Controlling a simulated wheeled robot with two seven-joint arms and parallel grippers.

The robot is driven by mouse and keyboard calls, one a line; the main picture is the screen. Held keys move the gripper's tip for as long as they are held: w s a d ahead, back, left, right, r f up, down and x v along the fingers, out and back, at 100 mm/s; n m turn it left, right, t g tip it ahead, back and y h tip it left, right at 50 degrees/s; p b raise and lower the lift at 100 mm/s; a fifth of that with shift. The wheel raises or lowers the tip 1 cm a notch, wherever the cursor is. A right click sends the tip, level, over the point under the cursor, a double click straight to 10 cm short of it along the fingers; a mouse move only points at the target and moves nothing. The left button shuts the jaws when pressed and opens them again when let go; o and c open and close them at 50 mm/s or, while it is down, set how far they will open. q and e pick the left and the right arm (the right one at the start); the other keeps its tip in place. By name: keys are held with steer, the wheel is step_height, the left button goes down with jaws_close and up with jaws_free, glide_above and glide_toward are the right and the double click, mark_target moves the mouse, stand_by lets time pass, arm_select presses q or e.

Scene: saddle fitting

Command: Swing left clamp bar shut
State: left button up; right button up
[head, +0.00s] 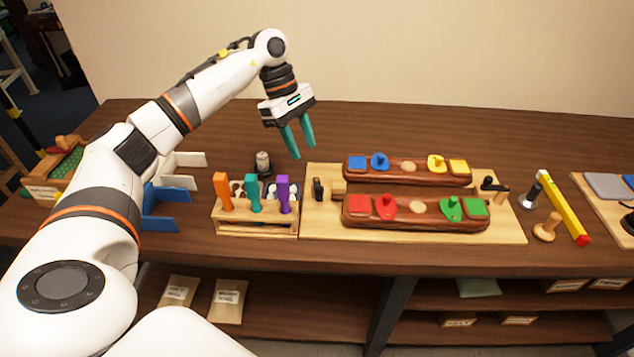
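The wooden fixture board (410,236) lies on the bench with two dark brown saddle halves on it. The back one (407,181) carries blue and yellow pieces, and the front one (412,223) carries red and green pieces. A small black clamp (318,189) stands upright at the board's left end. Another black clamp (493,185) is at the right end, with its bar lying sideways. My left gripper (297,144) has teal fingers, held apart and empty, above the bench behind and left of the left clamp. My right gripper is not in view.
A wooden rack (257,226) with orange, teal and purple handled tools stands just left of the board. A dark cylinder (263,163) stands behind it. Blue and white brackets (162,207) lie further left. A yellow level (562,207) and wooden knob (547,228) are at right.

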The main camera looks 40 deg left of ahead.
mark_target(318, 187)
arm_select(q)
steer(key=p+x, duration=0.3)
steer(key=x, duration=0.8)
steer(key=shift+w+d, duration=0.1)
steer(key=shift+d, duration=0.05)
steer(key=shift+c, duration=0.2)
jaws_close()
